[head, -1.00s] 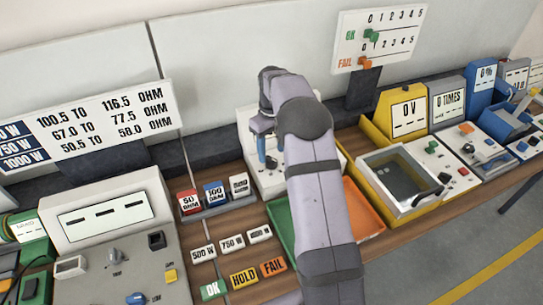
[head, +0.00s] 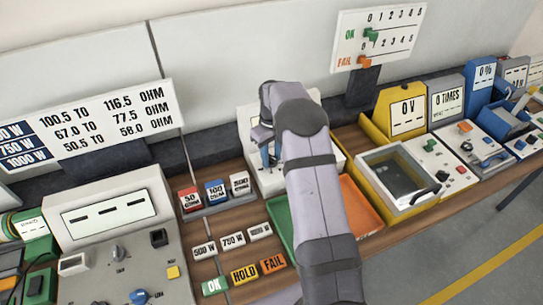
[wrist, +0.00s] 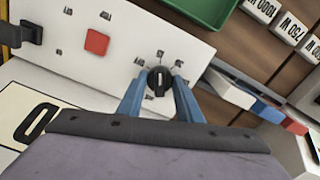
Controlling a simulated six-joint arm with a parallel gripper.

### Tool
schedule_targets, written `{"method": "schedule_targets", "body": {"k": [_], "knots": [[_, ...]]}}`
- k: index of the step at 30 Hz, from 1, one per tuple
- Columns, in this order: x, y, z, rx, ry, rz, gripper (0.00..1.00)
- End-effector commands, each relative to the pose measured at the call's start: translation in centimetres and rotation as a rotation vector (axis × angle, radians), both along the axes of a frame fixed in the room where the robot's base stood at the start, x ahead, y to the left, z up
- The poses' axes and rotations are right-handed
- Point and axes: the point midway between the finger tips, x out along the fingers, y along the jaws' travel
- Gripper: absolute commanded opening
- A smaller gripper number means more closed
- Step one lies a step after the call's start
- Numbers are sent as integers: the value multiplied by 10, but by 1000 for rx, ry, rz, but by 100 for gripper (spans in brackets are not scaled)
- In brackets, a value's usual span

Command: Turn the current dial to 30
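The black dial (wrist: 159,79) with a white pointer mark sits on a white panel (wrist: 60,75) in the wrist view. Its mark points roughly toward the top of the picture. Small number labels surround it, too small to read surely. My gripper (wrist: 160,84) has one blue finger on each side of the dial, with a narrow gap visible on both sides. In the head view my gripper (head: 267,150) is low over the white device (head: 247,120) at the back of the bench. My arm hides the dial there.
On the panel are a red square button (wrist: 96,42) and a black lever or clip (wrist: 28,35). A green tray (head: 281,218) and an orange tray (head: 362,205) lie in front of the device. Red, blue and white blocks (head: 215,192) stand to its left.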

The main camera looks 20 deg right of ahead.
Motion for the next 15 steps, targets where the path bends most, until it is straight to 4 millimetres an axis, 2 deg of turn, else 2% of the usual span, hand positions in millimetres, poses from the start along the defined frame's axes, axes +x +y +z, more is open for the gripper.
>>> {"method": "schedule_targets", "body": {"k": [8, 15], "knots": [[0, 0, 0, 0, -1, -42, 10], [1, 0, 1, 1, -2, -173, 10]]}}
